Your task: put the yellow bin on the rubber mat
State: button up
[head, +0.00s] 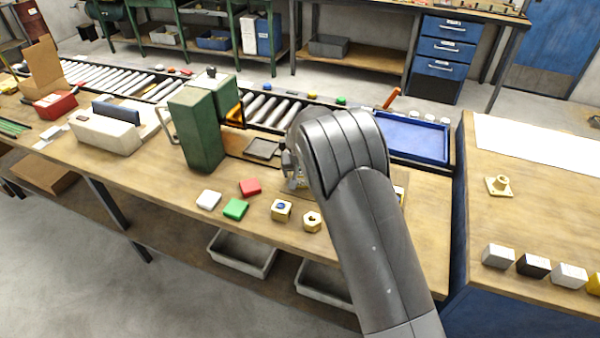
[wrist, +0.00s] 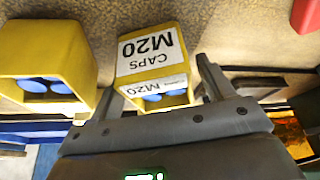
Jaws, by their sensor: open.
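In the wrist view a yellow bin (wrist: 145,65) labelled CAPS M20, with blue caps inside, stands between the fingers of my gripper (wrist: 157,88). The jaws are open, with a finger to each side of the bin; I cannot tell whether either touches it. In the head view my arm hides most of the gripper and the bin. A dark flat square, seemingly the rubber mat (head: 262,149), lies on the bench left of my gripper, and its top looks bare.
Another yellow bin (wrist: 45,55) with blue caps stands close to the left in the wrist view. A green box-shaped machine (head: 200,130) rises left of the mat. A blue tray (head: 412,138) is at the right. Red, white and green blocks (head: 236,208) lie near the front edge.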

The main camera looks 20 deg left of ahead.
jog(key=v, duration=1.2)
jog(key=shift+s+d, duration=0.1)
jog(key=s+d+r+m, duration=0.1)
jog(key=s+d+r, duration=0.3)
jog(key=d, duration=0.5)
jog(key=s+d+r+m, duration=0.1)
jog(key=s+d+r, duration=0.1)
jog(key=d+r, duration=0.55)
jog(key=s+d+r+m, duration=0.1)
jog(key=s+d+r, duration=0.3)
jog(key=d, duration=0.6)
jog(key=s+d, duration=0.7)
jog(key=s, duration=0.3)
jog(key=s+d+r+m+t+h, duration=0.1)
jog(key=s+d, duration=0.6)
jog(key=s, duration=0.4)
jog(key=shift+d+r+m+t+h, duration=0.2)
jog(key=shift+m+t+h, duration=0.1)
